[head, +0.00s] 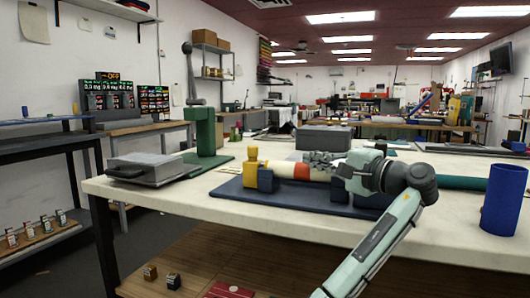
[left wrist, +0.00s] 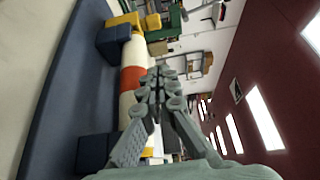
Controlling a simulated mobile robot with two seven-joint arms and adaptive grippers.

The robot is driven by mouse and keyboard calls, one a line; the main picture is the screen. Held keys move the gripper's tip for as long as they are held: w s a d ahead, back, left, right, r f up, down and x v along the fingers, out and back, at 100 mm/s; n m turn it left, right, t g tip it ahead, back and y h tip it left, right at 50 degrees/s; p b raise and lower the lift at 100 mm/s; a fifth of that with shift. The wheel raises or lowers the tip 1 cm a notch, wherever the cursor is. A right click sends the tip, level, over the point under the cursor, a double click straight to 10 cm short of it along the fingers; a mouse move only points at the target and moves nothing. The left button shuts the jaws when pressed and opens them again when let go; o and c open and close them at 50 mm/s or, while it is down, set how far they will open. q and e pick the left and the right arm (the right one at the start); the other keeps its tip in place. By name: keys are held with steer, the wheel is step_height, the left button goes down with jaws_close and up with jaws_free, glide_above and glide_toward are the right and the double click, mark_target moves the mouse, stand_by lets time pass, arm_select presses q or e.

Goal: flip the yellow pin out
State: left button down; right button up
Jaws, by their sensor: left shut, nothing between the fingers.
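The yellow pin (head: 251,162) stands at the left end of a blue mount (head: 265,180) on the dark blue base plate (head: 235,190). It also shows at the top of the left wrist view (left wrist: 125,20). A white roller with an orange-red band (head: 301,172) lies along the mounts; the band also shows in the left wrist view (left wrist: 131,77). My left gripper (head: 318,160) is shut and empty, close above or beside the roller, to the right of the pin and apart from it. Whether its fingers touch the roller is unclear. My right gripper is not in view.
A green press-like stand (head: 206,132) and a grey flat case (head: 150,168) are left on the white table (head: 150,205). A grey box (head: 325,138) stands behind. A blue cylinder (head: 503,200) stands at the right. The table's front left is clear.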

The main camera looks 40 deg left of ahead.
mark_target(269, 161)
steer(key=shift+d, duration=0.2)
arm_select(q)
steer(key=p+x, duration=0.1)
steer(key=x, duration=0.8)
steer(key=shift+w+a, duration=0.1)
steer(key=shift+a, duration=0.15)
steer(key=a, duration=0.1)
steer(key=s+a, duration=0.1)
steer(key=a, duration=0.1)
steer(key=shift+s+a, duration=0.1)
steer(key=shift+s, duration=0.05)
steer(key=shift+s+a, duration=0.2)
steer(key=shift+a, duration=0.2)
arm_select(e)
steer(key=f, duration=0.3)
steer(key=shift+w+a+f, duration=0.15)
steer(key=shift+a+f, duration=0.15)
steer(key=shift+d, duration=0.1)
